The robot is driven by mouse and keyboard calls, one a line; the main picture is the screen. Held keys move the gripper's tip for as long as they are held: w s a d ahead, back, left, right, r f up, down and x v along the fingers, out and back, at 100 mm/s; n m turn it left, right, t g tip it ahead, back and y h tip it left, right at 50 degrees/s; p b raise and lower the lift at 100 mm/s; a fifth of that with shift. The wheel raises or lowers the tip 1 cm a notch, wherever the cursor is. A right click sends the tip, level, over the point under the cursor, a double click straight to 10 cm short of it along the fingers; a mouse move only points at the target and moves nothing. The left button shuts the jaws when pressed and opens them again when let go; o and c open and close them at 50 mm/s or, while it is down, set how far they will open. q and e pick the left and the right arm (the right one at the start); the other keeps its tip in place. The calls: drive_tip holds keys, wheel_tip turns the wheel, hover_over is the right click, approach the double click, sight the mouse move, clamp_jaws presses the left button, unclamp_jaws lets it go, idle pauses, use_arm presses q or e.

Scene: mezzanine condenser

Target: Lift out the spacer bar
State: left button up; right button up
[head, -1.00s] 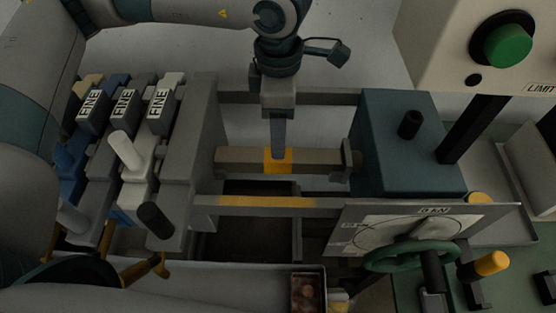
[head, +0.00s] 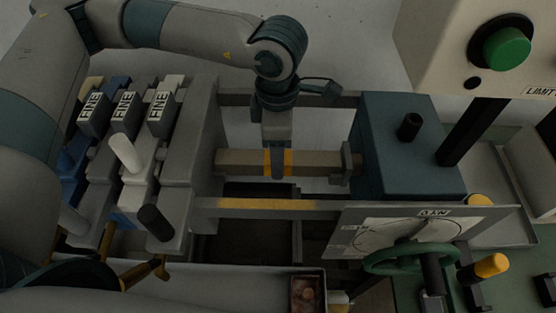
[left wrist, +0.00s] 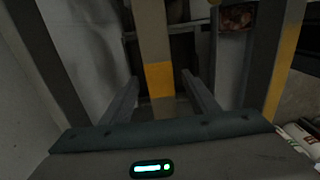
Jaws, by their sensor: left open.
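The spacer bar (head: 240,162) is a brown-grey bar with a yellow band at its middle. It lies level between the grey plate at the left and the blue-grey block at the right in the head view. My left gripper (head: 278,172) points down over the yellow band, its fingers hiding part of it. In the left wrist view the spacer bar (left wrist: 152,35) runs up the picture. Its yellow band lies just ahead of the open fingers of my left gripper (left wrist: 160,88), which stand on either side of the bar's line. My right gripper is not in view.
A yellow-marked front rail (head: 255,203) runs parallel to the bar. The blue-grey block (head: 405,150) stands right, the grey plate (head: 202,130) and FINE-labelled levers (head: 125,105) left. A dial plate (head: 400,235) with a green handwheel (head: 405,258) is at front right. A dark opening lies below.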

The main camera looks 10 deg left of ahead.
use_arm(q)
drive_tip(key=shift+f, duration=0.3)
clamp_jaws()
drive_tip(key=shift+r, duration=0.1)
drive_tip(key=shift+w, duration=0.1)
drive_tip(key=shift+r+p, duration=0.35)
drive_tip(key=shift+r, duration=0.55)
wheel_tip(320, 180, up, 16)
drive_tip(key=p, duration=0.4)
